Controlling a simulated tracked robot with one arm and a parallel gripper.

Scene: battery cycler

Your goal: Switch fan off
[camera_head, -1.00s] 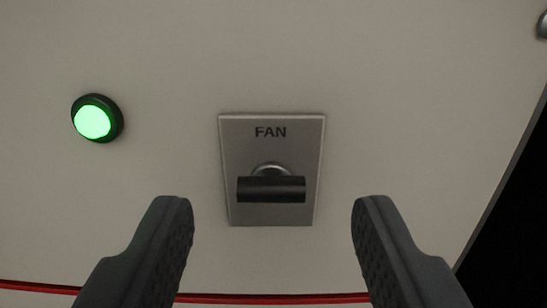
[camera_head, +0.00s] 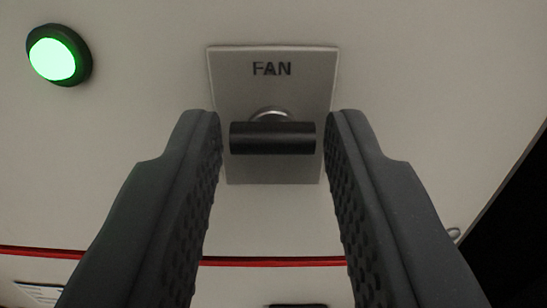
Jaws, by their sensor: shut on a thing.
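The fan switch (camera_head: 272,138) is a black handle lying horizontally, on a metal stem in front of a grey plate (camera_head: 272,173) marked FAN. My gripper (camera_head: 272,130) has its two dark fingers at the left and right ends of the handle. The gripper is shut on the handle, end to end; thin gaps seem to show in the picture, so the exact contact is hard to see. The handle is level, crosswise to the upright plate. A green lamp (camera_head: 53,60) is lit on the panel at the upper left.
The pale panel (camera_head: 420,90) is flat and clear around the switch. A red line (camera_head: 270,262) runs across it below. The panel's right edge slants down to a dark area (camera_head: 510,230). A small metal part (camera_head: 453,234) sits near that edge.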

